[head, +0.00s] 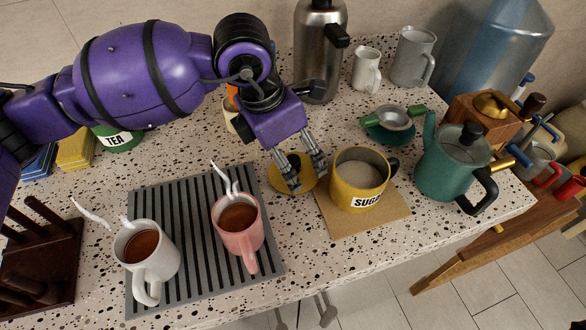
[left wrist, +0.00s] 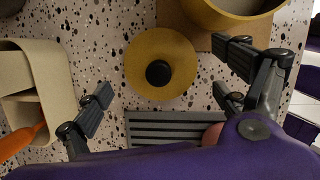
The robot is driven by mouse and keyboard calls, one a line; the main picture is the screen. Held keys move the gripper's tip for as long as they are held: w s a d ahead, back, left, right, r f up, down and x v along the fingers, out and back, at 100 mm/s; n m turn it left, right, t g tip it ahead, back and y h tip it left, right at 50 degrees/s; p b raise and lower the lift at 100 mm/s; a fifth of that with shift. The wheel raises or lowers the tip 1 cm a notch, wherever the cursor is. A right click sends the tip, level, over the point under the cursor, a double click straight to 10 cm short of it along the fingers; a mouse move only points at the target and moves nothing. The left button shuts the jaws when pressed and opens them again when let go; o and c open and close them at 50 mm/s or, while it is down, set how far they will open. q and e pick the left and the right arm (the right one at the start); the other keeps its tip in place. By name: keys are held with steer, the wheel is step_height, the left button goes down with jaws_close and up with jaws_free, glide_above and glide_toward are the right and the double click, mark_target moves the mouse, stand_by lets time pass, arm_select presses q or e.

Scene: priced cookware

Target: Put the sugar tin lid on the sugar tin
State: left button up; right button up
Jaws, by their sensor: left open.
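The yellow sugar tin (head: 357,192) stands upright on a tan board, open at the top, with pale sugar inside. Part of its rim shows in the left wrist view (left wrist: 228,18). The sugar tin lid (head: 277,183), a yellow disc with a dark knob, lies on the counter left of the tin. It shows knob up in the left wrist view (left wrist: 143,52). My left gripper (head: 306,172) is open above the lid, its fingers spread to either side, and holds nothing. Its fingers partly hide the lid in the head view. My right gripper is not in view.
A grey ribbed mat (head: 178,197) with a white mug (head: 157,262) and a pink mug (head: 246,236) of dark drink lies left and in front. A teal kettle (head: 446,172) stands right of the tin. A steel flask (head: 312,60) stands behind my gripper.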

mark_target(292, 159)
arm_select(q)
steer(key=x, duration=0.3)
steer(key=shift+w+f, duration=0.15)
steer(key=shift+f, duration=0.25)
steer(key=shift+d+f, duration=0.1)
steer(key=shift+f, duration=0.3)
steer(key=c, duration=0.9)
steer(key=shift+c, duration=0.2)
steer(key=shift+r, duration=0.15)
